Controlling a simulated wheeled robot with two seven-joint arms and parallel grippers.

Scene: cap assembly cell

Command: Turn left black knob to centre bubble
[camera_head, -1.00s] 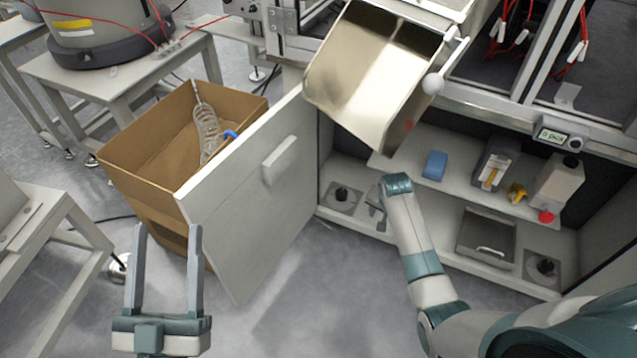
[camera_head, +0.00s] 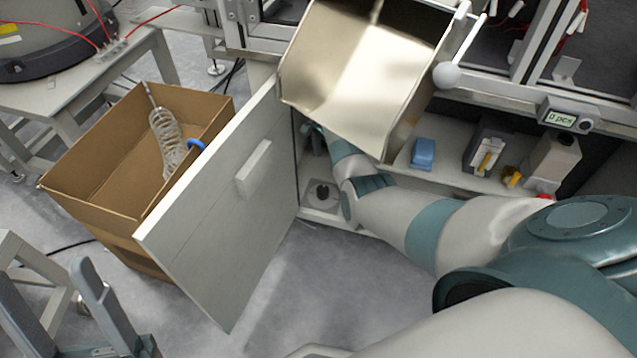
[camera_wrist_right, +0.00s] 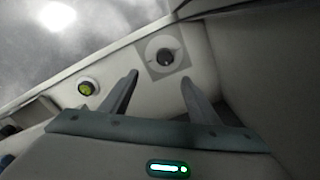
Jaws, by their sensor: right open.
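The left black knob (camera_head: 322,191) stands on a grey square plate on the cabinet's low floor, left of my right forearm in the head view. In the right wrist view a black knob (camera_wrist_right: 165,57) on a grey plate shows beyond my right gripper (camera_wrist_right: 160,77). That gripper is open, its two fingertips apart and the gap empty, with the knob ahead of it. A round yellow-green bubble level (camera_wrist_right: 87,88) lies left of the fingers. My left gripper (camera_head: 48,290) is open and empty at the lower left.
The open cabinet door (camera_head: 215,215) stands left of the knob, beside a cardboard box (camera_head: 110,240). A tilted metal chute (camera_head: 350,80) hangs above.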

